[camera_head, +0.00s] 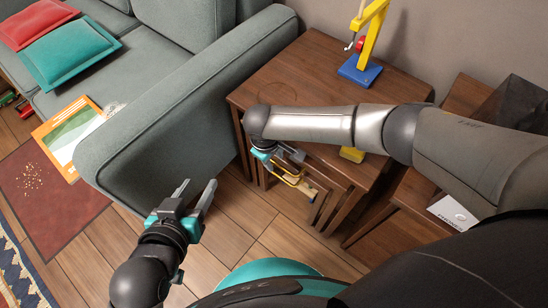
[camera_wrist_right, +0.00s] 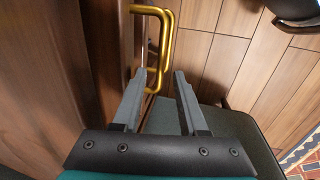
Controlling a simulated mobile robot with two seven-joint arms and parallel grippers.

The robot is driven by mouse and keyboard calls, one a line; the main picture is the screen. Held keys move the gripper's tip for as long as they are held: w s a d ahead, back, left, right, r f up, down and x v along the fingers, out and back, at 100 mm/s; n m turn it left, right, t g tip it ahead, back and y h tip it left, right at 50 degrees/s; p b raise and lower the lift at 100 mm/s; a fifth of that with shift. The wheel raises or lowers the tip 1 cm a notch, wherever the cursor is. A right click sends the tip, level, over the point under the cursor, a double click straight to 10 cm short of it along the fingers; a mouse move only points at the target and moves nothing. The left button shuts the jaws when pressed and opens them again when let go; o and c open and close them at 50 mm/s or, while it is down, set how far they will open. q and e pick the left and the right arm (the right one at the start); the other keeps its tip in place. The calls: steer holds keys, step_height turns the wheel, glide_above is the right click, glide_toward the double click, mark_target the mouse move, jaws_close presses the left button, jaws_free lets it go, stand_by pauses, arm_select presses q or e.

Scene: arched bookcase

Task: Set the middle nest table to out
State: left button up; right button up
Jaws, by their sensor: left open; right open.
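The nest of brown wooden tables stands beside the sofa, with the large outer table top (camera_head: 300,75) above. The smaller tables (camera_head: 335,192) sit nested under it; my right arm covers part of them, so I cannot tell clearly which is the middle one. Brass handles (camera_head: 291,181) show on their front. In the right wrist view, two brass handles (camera_wrist_right: 168,50) overlap, and the lower end of the nearer one appears between my fingertips. My right gripper (camera_head: 287,156) is open at the handles, its fingers (camera_wrist_right: 160,76) not closed on them. My left gripper (camera_head: 196,188) is open and empty above the floor.
The grey sofa (camera_head: 180,100) stands close on the left of the tables. A yellow and blue toy crane (camera_head: 362,68) stands on the outer table top. More brown wooden furniture (camera_head: 385,235) stands at right. The wooden floor (camera_head: 235,225) in front is clear.

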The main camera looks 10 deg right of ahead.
jaws_close()
stand_by(1.3)
